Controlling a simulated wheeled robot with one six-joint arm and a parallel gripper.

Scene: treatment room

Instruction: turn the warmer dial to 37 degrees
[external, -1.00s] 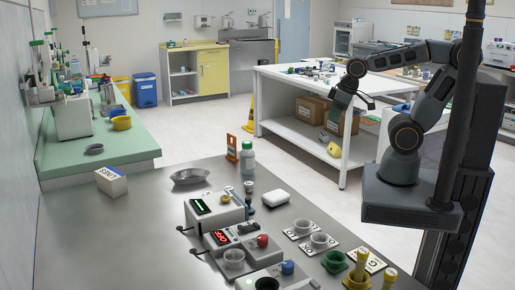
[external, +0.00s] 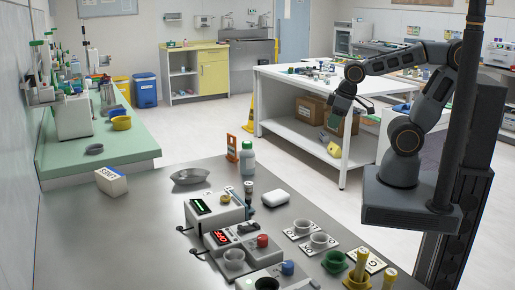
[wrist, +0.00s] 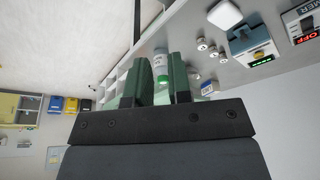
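The warmer (external: 218,243) is a pale box with a red lit display on the grey counter in the external view. In the wrist view the warmer (wrist: 304,22) is cut off at the upper right edge, with a red display reading OFF. My gripper (external: 343,106) is high above the floor, to the right of and well apart from the warmer. In the wrist view my gripper (wrist: 163,82) has its two green fingers apart with nothing held between them.
A similar box with a green display (external: 214,207) stands directly behind the warmer. A white bottle (external: 247,158), a metal dish (external: 190,176) and a white rounded block (external: 276,197) are nearby. Cups on cards (external: 319,241) lie to the right. A white table (external: 300,78) stands behind.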

